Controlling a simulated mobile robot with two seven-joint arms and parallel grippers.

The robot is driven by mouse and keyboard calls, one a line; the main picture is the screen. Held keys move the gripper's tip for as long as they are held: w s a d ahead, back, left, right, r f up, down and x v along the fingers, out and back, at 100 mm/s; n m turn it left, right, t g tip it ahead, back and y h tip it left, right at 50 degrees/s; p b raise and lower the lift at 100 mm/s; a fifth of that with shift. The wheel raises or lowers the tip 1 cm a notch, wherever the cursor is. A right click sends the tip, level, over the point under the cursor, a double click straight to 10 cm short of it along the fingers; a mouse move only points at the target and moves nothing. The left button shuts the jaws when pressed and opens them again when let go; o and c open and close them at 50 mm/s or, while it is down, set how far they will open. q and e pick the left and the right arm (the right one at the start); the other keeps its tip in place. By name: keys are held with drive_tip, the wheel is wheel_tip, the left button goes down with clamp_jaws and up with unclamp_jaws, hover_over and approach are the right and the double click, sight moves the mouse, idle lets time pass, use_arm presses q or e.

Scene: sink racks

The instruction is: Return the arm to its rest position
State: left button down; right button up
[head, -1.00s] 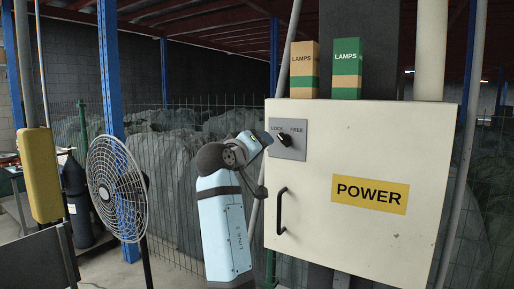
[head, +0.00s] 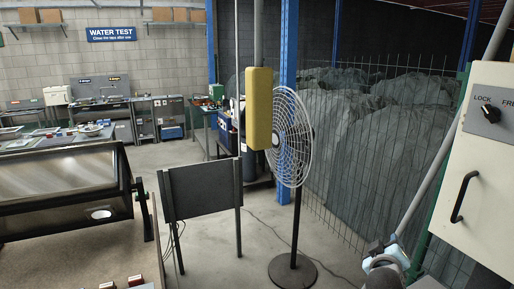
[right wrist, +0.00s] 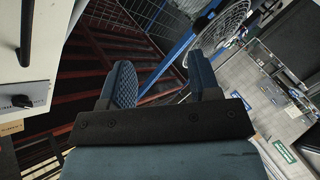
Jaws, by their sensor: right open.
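My right gripper (head: 379,245) and part of its arm show low at the right of the head view, below and left of the cream cabinet (head: 488,185) and apart from its knob. In the right wrist view my right gripper (right wrist: 163,82) has its two blue padded fingers spread, with nothing between them. The cabinet's black rotary knob (head: 490,115) sits on a grey LOCK/FREE plate, and it also shows at the left of the right wrist view (right wrist: 22,101). The cabinet's black handle (head: 464,196) is below the knob. My left gripper is not in view.
A pedestal fan (head: 291,140) stands left of my right arm, beside a yellow box (head: 259,108) on a pole. A wire fence (head: 335,205) runs behind. A bench with a glazed case (head: 60,185) is at the left. Open floor lies around the fan's base.

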drive_tip(key=s+a+f+n+y, duration=0.1)
drive_tip(key=s+a+f+y, duration=0.2)
drive_tip(key=s+f, duration=0.45)
drive_tip(key=s+a+f+y, duration=0.2)
drive_tip(key=s+a+f, duration=0.15)
drive_tip(key=f, duration=0.65)
drive_tip(key=s+a+f+g+y, duration=0.1)
drive_tip(key=s+a+f, duration=0.1)
drive_tip(key=s, duration=0.5)
drive_tip(key=s+a+f+m+g+y, duration=0.1)
drive_tip(key=s+a+f+y, duration=0.1)
drive_tip(key=s+f, duration=0.3)
drive_tip(key=s+a+f+m+g+y, duration=0.1)
drive_tip(key=s+f, duration=0.3)
drive_tip(key=s, duration=0.5)
drive_tip(key=shift+a+f+y, duration=0.2)
drive_tip(key=shift+a+y, duration=0.3)
drive_tip(key=shift+a, duration=0.15)
